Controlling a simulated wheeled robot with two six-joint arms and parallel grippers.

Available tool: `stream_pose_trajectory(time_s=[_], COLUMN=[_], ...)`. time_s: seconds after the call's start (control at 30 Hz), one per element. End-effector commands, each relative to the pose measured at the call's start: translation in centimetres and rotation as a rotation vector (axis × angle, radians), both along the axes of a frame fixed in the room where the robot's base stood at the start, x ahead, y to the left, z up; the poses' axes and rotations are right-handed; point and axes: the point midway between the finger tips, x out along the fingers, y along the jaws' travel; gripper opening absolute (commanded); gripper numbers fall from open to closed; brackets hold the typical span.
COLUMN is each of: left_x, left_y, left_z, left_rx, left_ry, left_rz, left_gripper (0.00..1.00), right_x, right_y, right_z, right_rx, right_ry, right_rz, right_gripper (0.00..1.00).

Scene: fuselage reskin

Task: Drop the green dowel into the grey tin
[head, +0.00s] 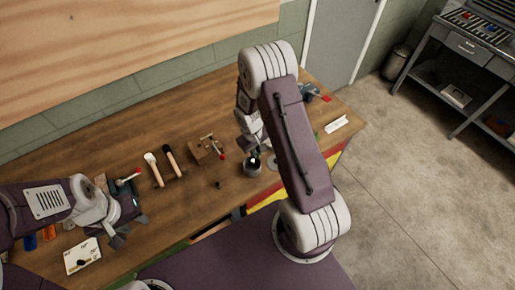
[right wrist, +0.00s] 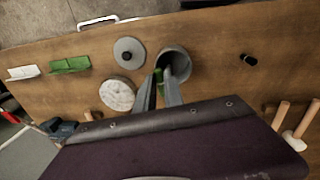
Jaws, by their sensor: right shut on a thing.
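The grey tin (right wrist: 180,54) stands on the wooden bench with its open mouth up. It also shows below my right arm in the head view (head: 252,169). My right gripper (right wrist: 168,84) is shut on the green dowel (right wrist: 165,74), of which only a small green part shows between the fingers. The fingertips and dowel appear at the tin's mouth; how deep the dowel reaches is hidden. My left gripper (head: 129,229) is over the left of the bench, its fingers apart and nothing seen between them.
Two wooden-handled tools (head: 162,165) lie mid-bench.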

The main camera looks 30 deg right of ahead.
Motion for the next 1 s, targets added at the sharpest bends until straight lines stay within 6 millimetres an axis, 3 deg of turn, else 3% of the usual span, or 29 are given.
stream_pose_trajectory(time_s=[0.33,0.63,0.67,0.73,1.0], left_x=[0.0,0.0,0.0,0.0,0.0], left_y=[0.0,0.0,0.0,0.0,0.0], left_z=[-4.5,-4.6,-4.6,-4.6,-4.6], left_rx=[0.000,0.000,0.000,0.000,0.000], left_ry=[0.000,0.000,0.000,0.000,0.000], left_rz=[0.000,0.000,0.000,0.000,0.000], left_gripper=[0.36,0.36,0.36,0.36,0.36], right_x=[0.0,0.0,0.0,0.0,0.0], right_y=[0.0,0.0,0.0,0.0,0.0], right_z=[-5.1,-5.3,-5.3,-5.3,-5.3], right_rx=[0.000,0.000,0.000,0.000,0.000], right_ry=[0.000,0.000,0.000,0.000,0.000], right_rz=[0.001,0.000,0.000,0.000,0.000], right_gripper=[0.00,0.00,0.15,0.35,0.38])
